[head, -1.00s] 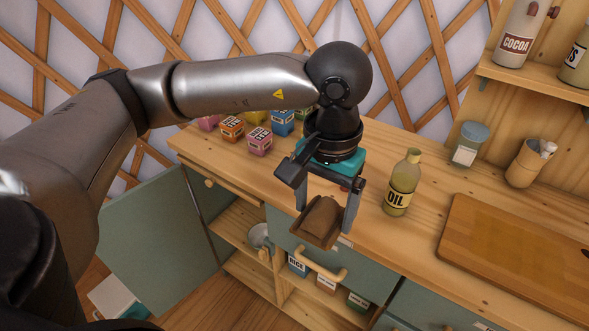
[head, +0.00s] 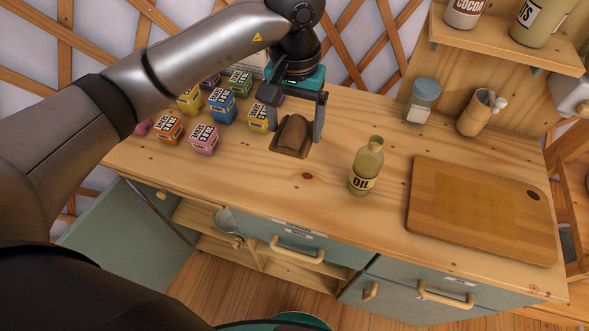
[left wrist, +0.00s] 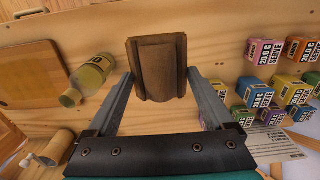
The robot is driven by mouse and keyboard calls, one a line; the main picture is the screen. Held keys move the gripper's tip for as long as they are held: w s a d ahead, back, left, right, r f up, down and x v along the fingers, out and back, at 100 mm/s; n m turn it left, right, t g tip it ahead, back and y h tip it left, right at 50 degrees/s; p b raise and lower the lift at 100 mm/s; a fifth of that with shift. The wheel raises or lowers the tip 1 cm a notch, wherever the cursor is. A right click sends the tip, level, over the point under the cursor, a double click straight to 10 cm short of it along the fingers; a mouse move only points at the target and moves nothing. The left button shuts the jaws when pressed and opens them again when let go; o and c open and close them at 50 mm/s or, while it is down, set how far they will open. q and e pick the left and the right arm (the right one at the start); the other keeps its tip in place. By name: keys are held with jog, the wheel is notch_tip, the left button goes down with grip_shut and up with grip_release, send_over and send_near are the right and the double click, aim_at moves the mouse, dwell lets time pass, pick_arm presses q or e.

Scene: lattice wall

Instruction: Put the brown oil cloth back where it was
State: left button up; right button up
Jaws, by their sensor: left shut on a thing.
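The brown oil cloth (head: 293,136), a folded dark brown piece, is between the fingertips of my left gripper (head: 294,132). It is over the counter's back part, left of the oil bottle (head: 366,167). In the left wrist view the cloth (left wrist: 158,70) spans the gap between the two grey fingers of the left gripper (left wrist: 160,78), which is shut on it. I cannot tell whether the cloth touches the counter. The oil bottle (left wrist: 90,77) stands apart from it. My right gripper is not in view.
Several coloured small boxes (head: 204,140) stand close left of the cloth. The wooden counter (head: 270,200) is clear in front of the cloth.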

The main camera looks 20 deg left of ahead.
aim_at(295, 180)
pick_arm(q)
notch_tip(295, 180, down, 15)
jog(key=shift+w+f, duration=0.1)
jog(key=shift+f, duration=0.1)
dwell(0.3)
jog(key=shift+f, duration=0.15)
jog(key=o, duration=1.1)
notch_tip(295, 180, up, 12)
jog(key=shift+r, duration=0.2)
